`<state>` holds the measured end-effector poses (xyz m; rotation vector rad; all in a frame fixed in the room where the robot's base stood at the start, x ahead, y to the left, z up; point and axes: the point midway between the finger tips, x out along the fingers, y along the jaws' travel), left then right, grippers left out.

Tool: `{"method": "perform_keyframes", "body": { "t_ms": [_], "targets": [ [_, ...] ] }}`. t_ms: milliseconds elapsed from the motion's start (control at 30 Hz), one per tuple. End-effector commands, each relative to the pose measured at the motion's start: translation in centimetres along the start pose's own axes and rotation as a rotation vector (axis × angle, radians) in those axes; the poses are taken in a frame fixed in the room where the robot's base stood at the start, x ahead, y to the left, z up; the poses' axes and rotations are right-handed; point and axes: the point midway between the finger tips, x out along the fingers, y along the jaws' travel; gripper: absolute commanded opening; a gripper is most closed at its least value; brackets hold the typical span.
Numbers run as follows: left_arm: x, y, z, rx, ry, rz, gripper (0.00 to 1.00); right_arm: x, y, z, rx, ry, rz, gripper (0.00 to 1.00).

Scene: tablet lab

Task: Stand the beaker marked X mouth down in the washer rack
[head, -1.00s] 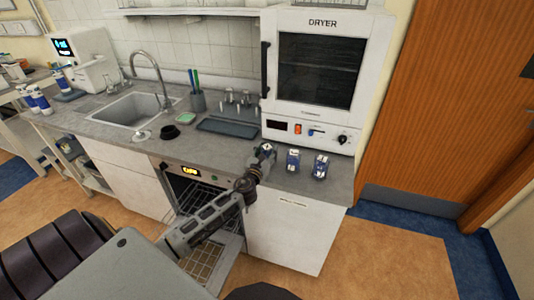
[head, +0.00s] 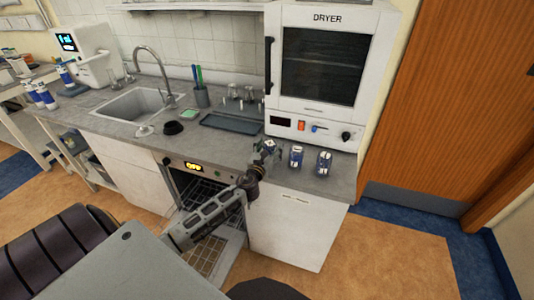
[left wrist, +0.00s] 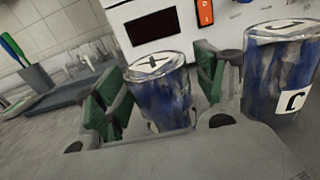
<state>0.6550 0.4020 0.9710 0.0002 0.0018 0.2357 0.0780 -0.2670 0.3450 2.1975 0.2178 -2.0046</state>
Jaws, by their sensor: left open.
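A blue-stained glass beaker (left wrist: 162,92) stands between the fingers of my left gripper (left wrist: 165,98) in the left wrist view. Its top shows a white patch with dark crossing strokes, which look like an X. In the head view its marked top (head: 269,145) shows at my left gripper (head: 264,152), at the counter's front. The fingers are open, one on each side of it; contact is not clear. Below the counter, the washer (head: 192,167) is open, with its wire rack (head: 203,194) partly behind my left arm. My right gripper is out of view.
Two similar beakers, one in the middle (head: 296,157) and one at right (head: 323,163), stand close by. The wrist view shows a beaker marked C (left wrist: 283,75) just right of my gripper. The dryer (head: 322,75) stands behind; a dark tray (head: 231,123) lies behind left.

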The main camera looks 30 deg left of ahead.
Motion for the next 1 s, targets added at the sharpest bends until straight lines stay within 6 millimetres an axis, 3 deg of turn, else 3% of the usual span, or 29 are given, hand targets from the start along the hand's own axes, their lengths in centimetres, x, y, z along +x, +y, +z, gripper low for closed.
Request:
{"method": "perform_keyframes", "body": {
  "t_ms": [333, 1000],
  "targets": [
    [-1.2, 0.0, 0.1, 0.000, 0.001, -0.001, 0.71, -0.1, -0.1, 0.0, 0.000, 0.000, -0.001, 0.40],
    [-6.9, 0.0, 0.1, 0.001, 0.000, -0.001, 0.71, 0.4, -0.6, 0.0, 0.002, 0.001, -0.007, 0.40]
  ]
}}
